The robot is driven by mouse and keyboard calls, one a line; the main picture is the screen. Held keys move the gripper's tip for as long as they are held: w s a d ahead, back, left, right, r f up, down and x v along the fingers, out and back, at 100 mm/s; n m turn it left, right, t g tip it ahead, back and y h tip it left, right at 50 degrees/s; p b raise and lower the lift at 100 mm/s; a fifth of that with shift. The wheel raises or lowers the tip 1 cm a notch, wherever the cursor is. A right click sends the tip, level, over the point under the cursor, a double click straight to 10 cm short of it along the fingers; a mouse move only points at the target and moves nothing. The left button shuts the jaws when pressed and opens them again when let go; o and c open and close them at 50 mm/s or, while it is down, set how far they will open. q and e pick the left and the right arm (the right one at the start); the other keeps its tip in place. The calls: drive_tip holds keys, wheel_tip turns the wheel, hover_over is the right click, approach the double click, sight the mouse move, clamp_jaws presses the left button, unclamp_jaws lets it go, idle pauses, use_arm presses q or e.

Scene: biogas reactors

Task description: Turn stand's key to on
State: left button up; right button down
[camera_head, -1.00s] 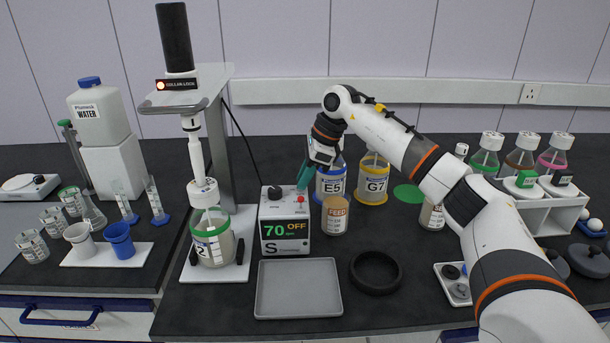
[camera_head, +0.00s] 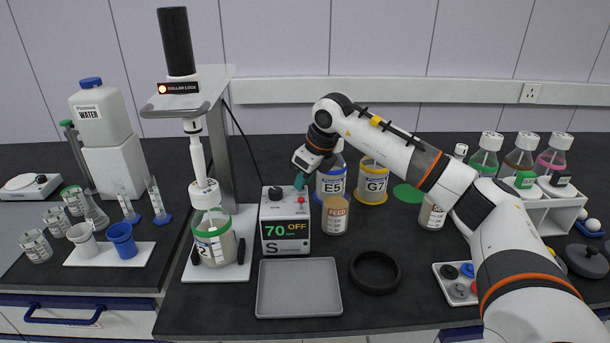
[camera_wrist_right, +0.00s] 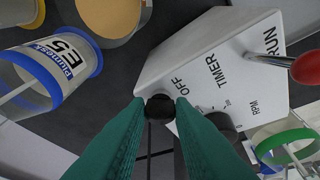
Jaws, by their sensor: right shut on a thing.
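The control box (camera_head: 286,228) marked S stands beside the stirrer stand (camera_head: 225,150), and its display reads 70 and OFF. A black dial (camera_head: 275,193) and a red-tipped lever (camera_head: 300,199) are on its top. My right gripper (camera_head: 300,181) is at the box's back edge. In the right wrist view its teal fingers are closed on a small black round piece (camera_wrist_right: 160,107) at the box's edge near OFF. I cannot tell for sure that this piece is the key. The red lever (camera_wrist_right: 305,67) also shows there, beside RUN. The stand's collar lock light (camera_head: 163,89) is red. My left gripper is not in view.
Bottles E5 (camera_head: 330,186) and G7 (camera_head: 371,184) and the FEED jar (camera_head: 335,215) stand close to the right of the box. A grey tray (camera_head: 298,311) lies in front of it. A black cable runs behind the box.

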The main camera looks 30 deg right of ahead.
drive_tip(key=m, duration=0.2)
drive_tip(key=m+h, duration=0.2)
drive_tip(key=m, duration=0.1)
drive_tip(key=shift+a+m, duration=0.3)
drive_tip(key=m+h, duration=0.1)
drive_tip(key=m, duration=0.1)
drive_tip(key=m+h, duration=0.1)
drive_tip(key=m, duration=0.1)
drive_tip(key=shift+w+a+m+g, duration=0.1)
drive_tip(key=shift+a+m+g, duration=0.05)
drive_tip(key=shift+m+g, duration=0.25)
drive_tip(key=shift+m, duration=0.3)
drive_tip(key=c, duration=1.3)
unclamp_jaws()
drive_tip(key=shift+o, duration=0.2)
drive_tip(key=shift+r, duration=0.1)
